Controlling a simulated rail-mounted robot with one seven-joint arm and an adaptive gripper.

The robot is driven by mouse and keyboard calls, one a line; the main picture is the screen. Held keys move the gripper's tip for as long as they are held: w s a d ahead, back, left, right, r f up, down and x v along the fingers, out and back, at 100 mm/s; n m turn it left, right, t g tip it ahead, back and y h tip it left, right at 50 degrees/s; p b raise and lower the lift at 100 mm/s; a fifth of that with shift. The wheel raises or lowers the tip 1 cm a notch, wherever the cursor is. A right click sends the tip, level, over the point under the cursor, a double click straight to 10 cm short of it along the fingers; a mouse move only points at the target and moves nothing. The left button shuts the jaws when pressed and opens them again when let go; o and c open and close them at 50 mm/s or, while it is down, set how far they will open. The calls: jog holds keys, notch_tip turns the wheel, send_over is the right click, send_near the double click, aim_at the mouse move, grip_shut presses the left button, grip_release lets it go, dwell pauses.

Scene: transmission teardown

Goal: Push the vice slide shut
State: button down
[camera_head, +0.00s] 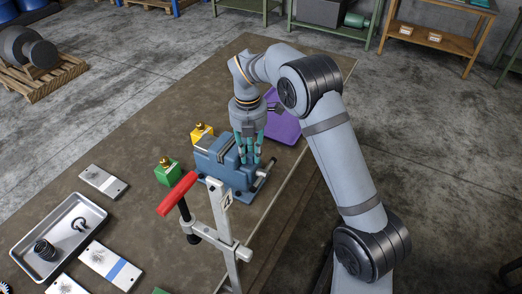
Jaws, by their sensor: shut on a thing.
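The blue vice (211,160) stands on the brown table, with grey jaws on top and a metal handle (264,178) at its right end. My gripper (249,161) points down at the right part of the vice, its teal fingers shut on the vice slide (243,178). The fingers and the clamp in front hide part of the slide, so the gap between the jaws cannot be judged well.
A clamp with a red handle (178,194) stands close in front of the vice. Green (167,173) and yellow (202,132) blocks with brass tops are at its left and behind. A purple tray (284,127) lies behind right. A metal tray (36,222) and plates (103,182) lie left.

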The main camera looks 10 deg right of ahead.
jog(key=shift+w+a+r, duration=0.15)
jog(key=shift+w+a, duration=0.1)
jog(key=shift+a, duration=0.05)
jog(key=c, duration=1.8)
grip_release()
notch_tip(320, 180, up, 12)
jog(key=shift+s+d, duration=0.15)
jog(key=shift+f, duration=0.2)
